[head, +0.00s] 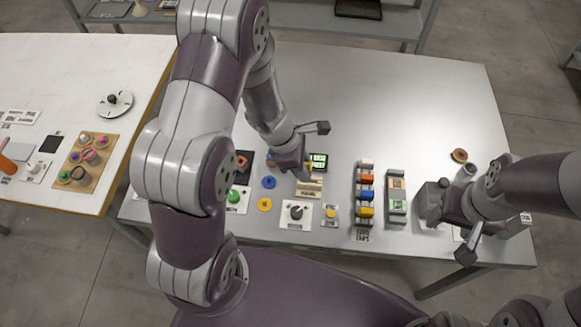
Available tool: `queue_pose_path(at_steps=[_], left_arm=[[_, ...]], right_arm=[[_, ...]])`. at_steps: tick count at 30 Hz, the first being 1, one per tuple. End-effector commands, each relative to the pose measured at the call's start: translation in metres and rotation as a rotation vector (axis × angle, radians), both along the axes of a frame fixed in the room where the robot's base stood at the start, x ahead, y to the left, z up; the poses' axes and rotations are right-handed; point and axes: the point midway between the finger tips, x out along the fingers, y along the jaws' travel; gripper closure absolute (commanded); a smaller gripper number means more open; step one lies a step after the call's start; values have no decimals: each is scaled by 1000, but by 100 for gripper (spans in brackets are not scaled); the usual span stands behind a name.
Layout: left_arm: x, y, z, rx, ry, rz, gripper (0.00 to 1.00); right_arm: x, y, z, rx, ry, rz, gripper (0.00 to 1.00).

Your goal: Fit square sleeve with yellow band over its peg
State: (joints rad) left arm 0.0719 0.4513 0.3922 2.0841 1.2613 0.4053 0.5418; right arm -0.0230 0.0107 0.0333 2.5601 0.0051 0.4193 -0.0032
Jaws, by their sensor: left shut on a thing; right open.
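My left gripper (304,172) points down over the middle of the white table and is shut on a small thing. A bit of yellow (308,167) shows at its fingertips, which fits the yellow-banded sleeve, but most of it is hidden by the gripper. A beige labelled block (309,189) sits just below the fingertips in the picture. I cannot make out the peg or whether the sleeve touches it. My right gripper (445,212) is open near the table's right side, beside a grey block-like shape (430,203).
A dark knob on a white plate (296,213), yellow disc (265,204) and blue disc (269,182) lie nearby. The table's back is clear.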

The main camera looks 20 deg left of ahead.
Motion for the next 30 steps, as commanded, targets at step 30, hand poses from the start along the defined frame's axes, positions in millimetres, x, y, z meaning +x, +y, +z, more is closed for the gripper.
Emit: queue_pose_path(at_steps=[30], left_arm=[[-68,88,-24,-2,4,-37,93]], right_arm=[[0,0,6,0,0,0,39]])
